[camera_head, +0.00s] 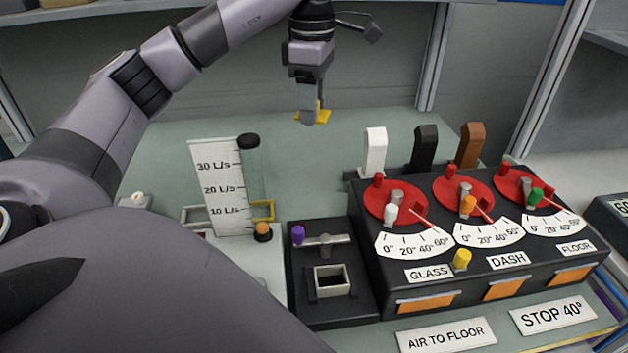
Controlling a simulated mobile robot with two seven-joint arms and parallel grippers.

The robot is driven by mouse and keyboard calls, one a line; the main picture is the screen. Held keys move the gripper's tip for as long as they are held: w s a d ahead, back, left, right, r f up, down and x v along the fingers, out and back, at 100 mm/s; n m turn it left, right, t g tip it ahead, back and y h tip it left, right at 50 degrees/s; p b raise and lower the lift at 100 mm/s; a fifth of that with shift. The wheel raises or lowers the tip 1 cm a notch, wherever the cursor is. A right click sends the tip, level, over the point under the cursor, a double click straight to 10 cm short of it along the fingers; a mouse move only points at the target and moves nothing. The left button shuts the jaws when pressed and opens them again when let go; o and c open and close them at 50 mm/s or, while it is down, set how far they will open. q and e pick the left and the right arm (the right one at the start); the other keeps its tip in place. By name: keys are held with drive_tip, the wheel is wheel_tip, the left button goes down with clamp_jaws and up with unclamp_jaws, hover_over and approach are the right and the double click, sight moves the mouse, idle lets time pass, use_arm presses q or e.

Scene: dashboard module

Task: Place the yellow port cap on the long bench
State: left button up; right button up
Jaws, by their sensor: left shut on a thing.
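My left gripper (309,115) points down over the back of the grey-green bench top (350,150), near the back wall. It is shut on the yellow port cap (322,117), a small flat yellow piece partly hidden by the fingers. I cannot tell whether the cap touches the bench or hangs just above it. My right gripper is not in view.
The black dashboard module (450,290) with red dials and levers stands at the right. A flow gauge (215,185) and a black block with a square socket (332,281) stand left of it. The bench's middle back is clear.

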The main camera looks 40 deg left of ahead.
use_arm(q)
drive_tip(key=shift+f, duration=0.35)
wheel_tip(320, 180, down, 6)
drive_tip(key=b, duration=0.3)
hover_over(313, 205)
wheel_tip(313, 205, down, 9)
drive_tip(key=shift+r, duration=0.2)
wheel_tip(313, 205, down, 5)
drive_tip(key=shift+r+p, duration=0.1)
drive_tip(key=shift+p, duration=0.2)
drive_tip(key=shift+f, duration=0.25)
drive_tip(key=o, duration=1.1)
drive_tip(key=shift+r, duration=0.1)
